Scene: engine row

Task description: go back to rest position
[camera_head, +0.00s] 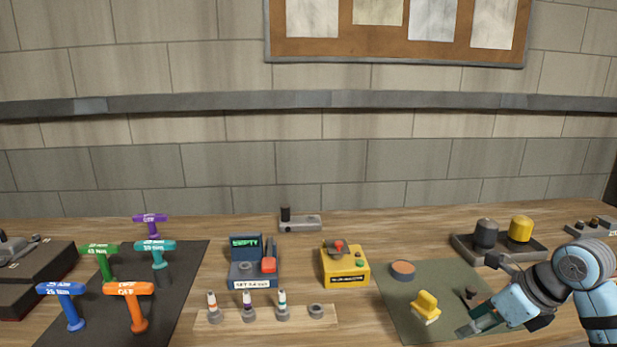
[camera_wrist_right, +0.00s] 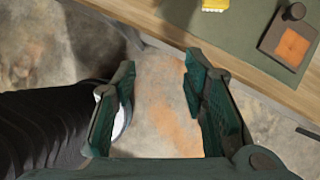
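Behind that gap I see the floor (camera_wrist_right: 165,115) and the table's front edge (camera_wrist_right: 172,47). My left gripper does not show in either view.
A yellow part (camera_head: 425,306) and an orange-topped round tin (camera_head: 402,270) lie on the mat. A block with an orange square (camera_wrist_right: 292,45) is near the gripper. A tray with two cylinders (camera_head: 464,252) stands behind my arm. T-handle tools (camera_head: 128,291) stand at left.

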